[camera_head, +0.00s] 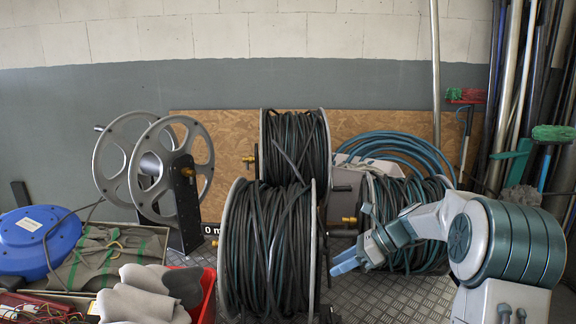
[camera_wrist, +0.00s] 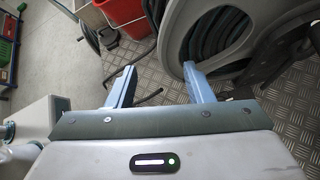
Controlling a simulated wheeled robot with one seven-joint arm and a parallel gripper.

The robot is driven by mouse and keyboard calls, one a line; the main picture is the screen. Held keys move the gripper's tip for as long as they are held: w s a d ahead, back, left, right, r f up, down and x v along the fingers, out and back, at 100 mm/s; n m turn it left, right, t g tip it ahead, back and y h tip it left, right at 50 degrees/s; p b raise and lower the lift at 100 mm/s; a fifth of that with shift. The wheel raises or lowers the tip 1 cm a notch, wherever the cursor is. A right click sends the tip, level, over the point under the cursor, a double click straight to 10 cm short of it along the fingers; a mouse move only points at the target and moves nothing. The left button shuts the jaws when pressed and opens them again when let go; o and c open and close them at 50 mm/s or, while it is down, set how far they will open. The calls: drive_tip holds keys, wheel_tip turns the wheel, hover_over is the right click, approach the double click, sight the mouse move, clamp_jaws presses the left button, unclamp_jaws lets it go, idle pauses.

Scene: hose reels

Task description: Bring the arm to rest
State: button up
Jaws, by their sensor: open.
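My gripper (camera_head: 345,262) is in the head view at the lower right of centre, at the end of my bent grey arm. Its blue fingers point left, in front of the hose reels. In the wrist view my gripper (camera_wrist: 158,85) shows two blue fingers spread apart with nothing between them. Past the fingertips lie the metal tread plate (camera_wrist: 150,70) and the side of a reel (camera_wrist: 250,40). I cannot tell the exact gap between the fingers and the nearest reel.
A large hose reel (camera_head: 268,245) stands left of my gripper, another (camera_head: 294,145) behind it, and a third (camera_head: 405,200) behind my arm. An empty reel (camera_head: 150,165), a blue round case (camera_head: 38,238) and a red bin (camera_head: 207,295) are left. Poles (camera_head: 515,90) lean at right.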

drive_tip(key=s+d+r+n+t+h, duration=0.1)
drive_tip(key=s+n+h, duration=0.9)
drive_tip(key=s+n, duration=1.2)
drive_tip(key=s+t, duration=0.1)
drive_tip(key=s, duration=0.6)
drive_tip(key=shift+s+d+r+h, duration=0.15)
drive_tip(key=shift+d+r+h, duration=0.1)
drive_tip(key=shift+h, duration=0.05)
